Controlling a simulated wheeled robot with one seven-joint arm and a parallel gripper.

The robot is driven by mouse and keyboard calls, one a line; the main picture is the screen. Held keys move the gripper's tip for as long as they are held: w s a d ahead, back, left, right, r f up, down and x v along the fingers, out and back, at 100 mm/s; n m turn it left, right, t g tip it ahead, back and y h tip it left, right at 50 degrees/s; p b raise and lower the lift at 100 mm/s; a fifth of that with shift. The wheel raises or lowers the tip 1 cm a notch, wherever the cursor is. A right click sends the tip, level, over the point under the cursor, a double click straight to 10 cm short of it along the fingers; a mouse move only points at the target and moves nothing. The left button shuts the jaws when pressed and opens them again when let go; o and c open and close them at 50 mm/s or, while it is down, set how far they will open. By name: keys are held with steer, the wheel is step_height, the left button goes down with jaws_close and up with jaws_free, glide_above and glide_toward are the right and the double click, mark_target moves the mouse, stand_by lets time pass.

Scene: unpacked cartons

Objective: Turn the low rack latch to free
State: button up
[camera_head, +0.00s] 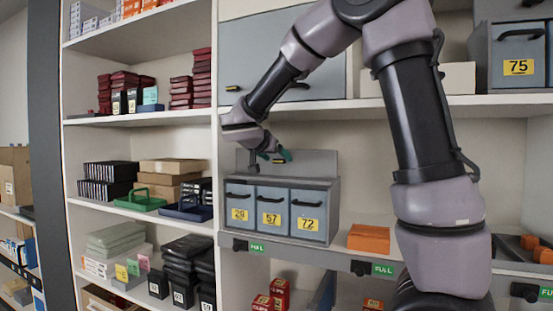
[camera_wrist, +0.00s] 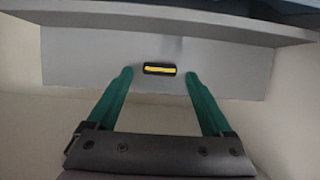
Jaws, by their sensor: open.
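The low rack (camera_head: 333,200) is a grey unit on a shelf, with a raised back panel and drawers with yellow number labels. In the wrist view, a small dark latch (camera_wrist: 158,69) with a yellow stripe sits on a flat grey panel (camera_wrist: 90,60), its long side lying across the picture. My gripper (camera_wrist: 158,77) is open, with one green fingertip on each side of the latch and a gap to both. I cannot tell how far the tips are from the panel. In the head view my gripper (camera_head: 283,156) is above the drawers; the latch is not seen there.
An orange box (camera_head: 369,238) stands on the shelf right of the rack. Another shelf board (camera_head: 350,108) runs above the rack, and my arm reaches down in front of it. Green and blue trays (camera_head: 140,200) are on the left shelves. The shelf between rack and orange box is clear.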

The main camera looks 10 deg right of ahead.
steer(key=shift+w+d+f, duration=0.1)
steer(key=shift+w+d, duration=0.1)
jaws_close()
